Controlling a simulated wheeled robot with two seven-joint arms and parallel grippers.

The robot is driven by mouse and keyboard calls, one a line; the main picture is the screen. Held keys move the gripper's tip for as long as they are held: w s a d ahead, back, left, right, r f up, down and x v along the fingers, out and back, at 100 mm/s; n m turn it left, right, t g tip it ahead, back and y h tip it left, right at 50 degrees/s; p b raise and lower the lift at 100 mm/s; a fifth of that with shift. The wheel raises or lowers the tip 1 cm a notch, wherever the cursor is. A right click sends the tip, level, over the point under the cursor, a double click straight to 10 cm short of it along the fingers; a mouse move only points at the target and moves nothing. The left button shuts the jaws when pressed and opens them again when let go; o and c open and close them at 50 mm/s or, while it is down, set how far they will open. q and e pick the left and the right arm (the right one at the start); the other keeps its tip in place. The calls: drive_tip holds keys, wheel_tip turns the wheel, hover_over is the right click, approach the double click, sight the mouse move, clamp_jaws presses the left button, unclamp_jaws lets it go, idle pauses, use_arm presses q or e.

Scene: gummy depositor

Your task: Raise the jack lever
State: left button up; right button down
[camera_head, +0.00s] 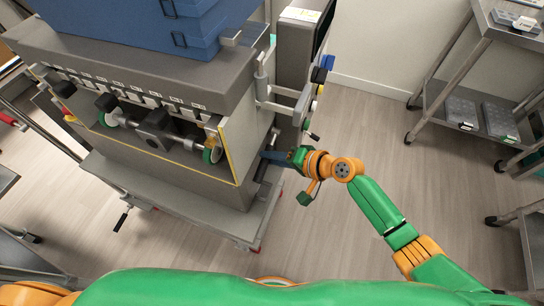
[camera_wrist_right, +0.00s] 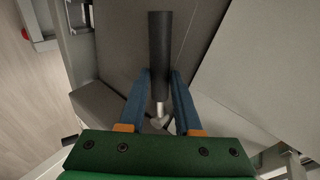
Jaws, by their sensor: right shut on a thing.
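The jack lever shows in the right wrist view as a black cylindrical grip (camera_wrist_right: 160,52) on a short metal rod. My right gripper (camera_wrist_right: 161,85) has its two blue fingers closed on either side of the black grip, which extends beyond the fingertips. In the head view my right gripper (camera_head: 271,157) is at the lower right side of the grey machine (camera_head: 130,65); the held lever is mostly hidden there. My left gripper is out of view.
Another black-handled lever (camera_head: 122,219) sticks out at the machine's lower left. Hoses and coloured knobs (camera_head: 319,76) hang on its right side, above my right gripper. A metal cart (camera_head: 470,95) stands at the right. Open floor (camera_head: 330,240) lies between.

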drive_tip(key=shift+s+d+f, duration=0.1)
drive_tip(key=shift+f, duration=0.15)
drive_tip(key=c, duration=0.9)
unclamp_jaws()
drive_tip(key=shift+d+r, duration=0.1)
drive_tip(key=shift+d, duration=0.05)
drive_tip(key=shift+r, duration=0.1)
drive_tip(key=p+v, duration=0.1)
drive_tip(key=v, duration=0.6)
